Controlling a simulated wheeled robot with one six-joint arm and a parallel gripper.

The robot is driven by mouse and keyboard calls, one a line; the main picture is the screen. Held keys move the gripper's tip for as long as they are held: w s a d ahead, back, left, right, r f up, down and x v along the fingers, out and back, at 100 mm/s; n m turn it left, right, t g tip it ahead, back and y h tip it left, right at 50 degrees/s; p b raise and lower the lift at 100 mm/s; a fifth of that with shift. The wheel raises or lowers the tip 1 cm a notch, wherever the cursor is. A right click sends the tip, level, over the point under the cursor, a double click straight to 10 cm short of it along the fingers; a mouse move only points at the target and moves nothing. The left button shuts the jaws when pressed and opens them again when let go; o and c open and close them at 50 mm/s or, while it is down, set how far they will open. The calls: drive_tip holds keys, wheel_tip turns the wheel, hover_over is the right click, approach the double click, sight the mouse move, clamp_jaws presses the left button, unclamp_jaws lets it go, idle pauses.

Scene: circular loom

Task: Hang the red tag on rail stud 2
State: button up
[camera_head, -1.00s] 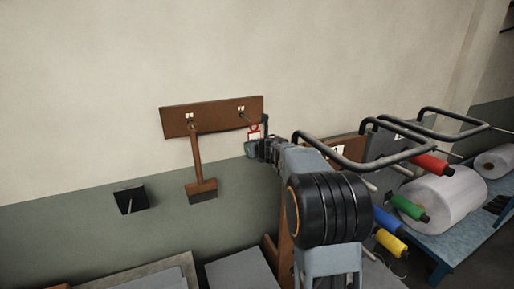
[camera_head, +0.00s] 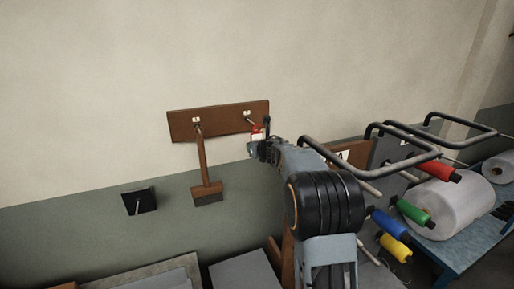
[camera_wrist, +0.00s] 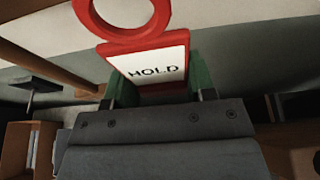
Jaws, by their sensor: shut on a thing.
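The red tag (camera_wrist: 175,38) has a ring at its top and a white face reading HOLD. My gripper (camera_wrist: 155,92) is shut on its lower part, between green pads. In the head view the tag (camera_head: 257,131) is small, upright and held by my gripper (camera_head: 259,148). Rail stud 2 (camera_head: 250,121) sticks out from the right end of a brown wall board (camera_head: 222,122). The tag is just below and right of this stud in the picture. I cannot tell the depth gap between ring and stud; the ring is too small there to make out clearly.
A wooden-handled brush (camera_head: 204,165) hangs from the left stud. A black plate with a peg (camera_head: 139,201) is on the wall at lower left. Black bar loops (camera_head: 345,160) and coloured spools (camera_head: 412,212) stand to the right of my arm. The wall above the board is clear.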

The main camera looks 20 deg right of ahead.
drive_tip(key=shift+w, duration=0.3)
drive_tip(key=shift+w+p, duration=0.55)
drive_tip(key=shift+w, duration=0.15)
drive_tip(key=shift+w, duration=0.2)
idle(0.3)
drive_tip(key=shift+w, duration=0.2)
drive_tip(key=shift+f, duration=0.2)
idle(0.4)
drive_tip(key=o, duration=1.1)
drive_tip(key=shift+s, duration=0.15)
drive_tip(key=shift+f+b+v, duration=0.15)
drive_tip(key=shift+b+v, duration=0.35)
drive_tip(key=shift+v, duration=1.7)
drive_tip(key=shift+f+b+v, duration=0.15)
drive_tip(key=shift+b+v, duration=0.3)
drive_tip(key=shift+v, duration=1.7)
